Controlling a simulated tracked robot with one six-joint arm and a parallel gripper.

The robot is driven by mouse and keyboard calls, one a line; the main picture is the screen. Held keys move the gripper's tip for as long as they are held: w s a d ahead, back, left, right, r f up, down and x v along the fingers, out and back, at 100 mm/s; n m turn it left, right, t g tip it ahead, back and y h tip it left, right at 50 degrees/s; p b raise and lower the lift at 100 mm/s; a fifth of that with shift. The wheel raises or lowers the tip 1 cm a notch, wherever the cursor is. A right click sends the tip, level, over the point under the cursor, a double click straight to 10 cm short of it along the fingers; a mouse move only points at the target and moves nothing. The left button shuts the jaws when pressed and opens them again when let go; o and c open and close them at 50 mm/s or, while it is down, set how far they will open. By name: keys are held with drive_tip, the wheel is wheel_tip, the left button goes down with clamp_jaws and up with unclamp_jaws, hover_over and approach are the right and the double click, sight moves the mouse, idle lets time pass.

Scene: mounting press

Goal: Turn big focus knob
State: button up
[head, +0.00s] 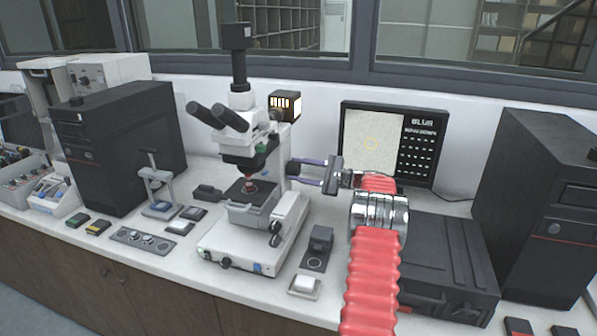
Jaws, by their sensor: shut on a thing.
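The white microscope (250,185) stands on the bench left of centre, with black eyepieces and a camera tube on top. My gripper (305,171) reaches in from the right, at the end of my red ribbed arm. Its two fingers point left and are shut on the big focus knob (292,168), a dark knob on the microscope's right side. The fingers partly hide the knob, so its rotation cannot be read. The monitor (388,142) behind shows a pale yellowish picture and the word BLUR.
A black case (447,260) lies right of my arm, beside a black computer tower (535,215). Another black tower (120,150) and a small stand (155,185) are left.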

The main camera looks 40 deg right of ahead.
drive_tip(key=shift+s+f+n, duration=0.1)
drive_tip(key=shift+f+n, duration=0.05)
drive_tip(key=shift+n, duration=1.1)
drive_tip(key=shift+f+n, duration=0.15)
drive_tip(key=shift+n, duration=1.1)
drive_tip(key=o, duration=0.7)
drive_tip(key=shift+c, duration=0.2)
drive_tip(key=o, duration=0.4)
drive_tip(key=shift+r, duration=0.1)
drive_tip(key=shift+v, duration=3.7)
